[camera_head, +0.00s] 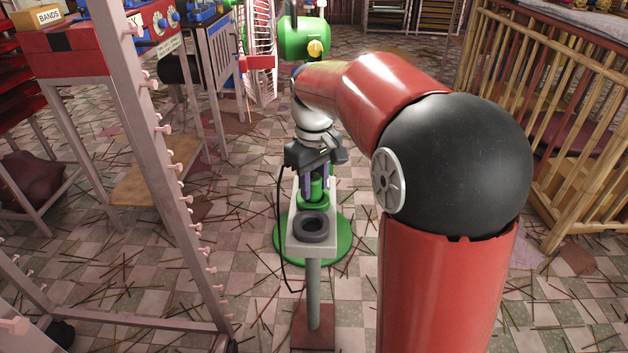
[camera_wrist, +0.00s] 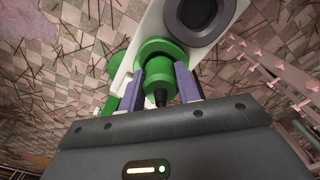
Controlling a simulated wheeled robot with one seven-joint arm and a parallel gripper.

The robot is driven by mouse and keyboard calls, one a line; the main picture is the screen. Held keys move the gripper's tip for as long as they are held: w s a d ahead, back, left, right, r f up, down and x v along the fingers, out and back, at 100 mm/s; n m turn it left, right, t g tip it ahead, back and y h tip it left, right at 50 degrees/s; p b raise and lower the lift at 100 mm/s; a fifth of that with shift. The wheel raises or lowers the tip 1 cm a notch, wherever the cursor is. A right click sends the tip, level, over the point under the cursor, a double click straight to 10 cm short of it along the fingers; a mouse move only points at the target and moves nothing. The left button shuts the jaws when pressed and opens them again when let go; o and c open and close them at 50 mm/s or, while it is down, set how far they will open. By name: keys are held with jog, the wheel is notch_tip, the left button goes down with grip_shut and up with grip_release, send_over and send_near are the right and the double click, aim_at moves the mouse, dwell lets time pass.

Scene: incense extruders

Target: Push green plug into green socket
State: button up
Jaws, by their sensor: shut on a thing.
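The green plug (camera_wrist: 158,73) is upright between the two purple fingers of my gripper (camera_wrist: 160,84), its dark cable end toward the wrist camera. My gripper also shows in the head view (camera_head: 316,186), pointing down and shut on the plug (camera_head: 316,188). The green socket (camera_head: 313,201) is a green ring on a pale plate (camera_head: 297,239) atop a post. In the wrist view the socket (camera_wrist: 160,46) lies right behind the plug and is partly hidden by it. The plug lines up with the socket; I cannot tell how deep it sits.
A dark grey ring socket (camera_head: 311,227) sits on the same plate, nearer the head camera. A black cable (camera_head: 281,230) hangs left of the post. A pegged metal rack (camera_head: 165,150) stands left and a bamboo rack (camera_head: 560,130) right. Thin sticks litter the tiled floor.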

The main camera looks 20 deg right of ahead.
aim_at(314, 178)
jog(key=shift+f, duration=0.15)
jog(key=o, duration=1.1)
jog(key=shift+c, duration=0.2)
notch_tip(314, 178, up, 8)
jog(key=shift+f+p, duration=0.2)
jog(key=shift+p, duration=0.6)
jog(key=s+f+m+t+p, duration=0.1)
jog(key=s+m+t+p, duration=0.2)
jog(key=s, duration=1.9)
jog(key=m+t, duration=0.2)
jog(key=shift+f+t, duration=0.15)
jog(key=shift+t, duration=0.15)
